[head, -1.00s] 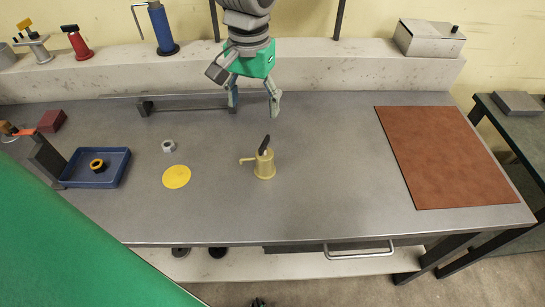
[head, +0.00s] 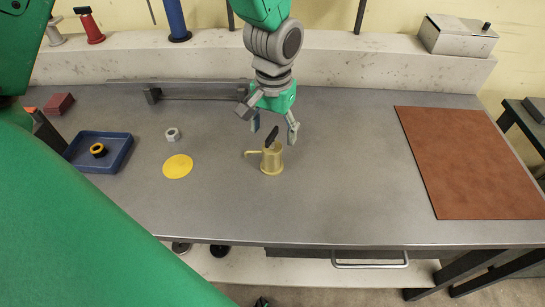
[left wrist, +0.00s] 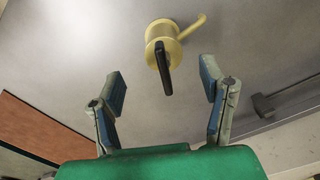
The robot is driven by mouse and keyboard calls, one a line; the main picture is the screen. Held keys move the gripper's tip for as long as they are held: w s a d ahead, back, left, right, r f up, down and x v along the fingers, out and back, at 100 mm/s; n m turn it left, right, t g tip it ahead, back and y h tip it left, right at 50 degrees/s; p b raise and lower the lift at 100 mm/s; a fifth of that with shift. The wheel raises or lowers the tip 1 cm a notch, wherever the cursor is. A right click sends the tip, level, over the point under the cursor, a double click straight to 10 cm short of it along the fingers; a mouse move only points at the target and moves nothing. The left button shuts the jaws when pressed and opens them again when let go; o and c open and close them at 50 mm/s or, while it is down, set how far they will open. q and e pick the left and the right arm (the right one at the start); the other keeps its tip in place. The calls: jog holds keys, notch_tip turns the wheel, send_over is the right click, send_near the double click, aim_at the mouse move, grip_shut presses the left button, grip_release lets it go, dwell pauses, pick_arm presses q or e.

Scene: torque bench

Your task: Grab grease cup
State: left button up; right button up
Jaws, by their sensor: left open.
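The grease cup (head: 271,160) is a small brass-yellow cup with a side spout and a black lever on top. It stands upright on the grey bench, near the middle. My left gripper (head: 275,133) is open and empty, just behind and above the cup in the head view. In the left wrist view the cup (left wrist: 163,38) lies ahead of the gap between the spread fingers (left wrist: 163,95), its black lever pointing toward the gripper. The fingers look apart from the cup. My right gripper is not in view.
A yellow disc (head: 178,166), a hex nut (head: 172,134) and a blue tray (head: 117,158) with a black-and-yellow ring are left of the cup. A brown mat (head: 470,160) lies right. A dark bar (head: 200,92) lies behind. Bench between cup and mat is clear.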

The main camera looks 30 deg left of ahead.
aim_at(271, 147)
pick_arm(q)
jog(key=shift+d+f, duration=0.1)
jog(key=shift+f, duration=0.2)
jog(key=f, duration=0.4)
jog(key=shift+s+a+f, duration=0.2)
jog(key=shift+a+f, duration=0.05)
jog(key=shift+a, duration=0.1)
jog(key=shift+a+f, duration=0.2)
jog(key=shift+f, duration=0.05)
jog(key=shift+d+r, duration=0.15)
jog(key=shift+d, duration=0.1)
jog(key=c, duration=1.1)
jog(key=shift+d, duration=0.25)
grip_shut()
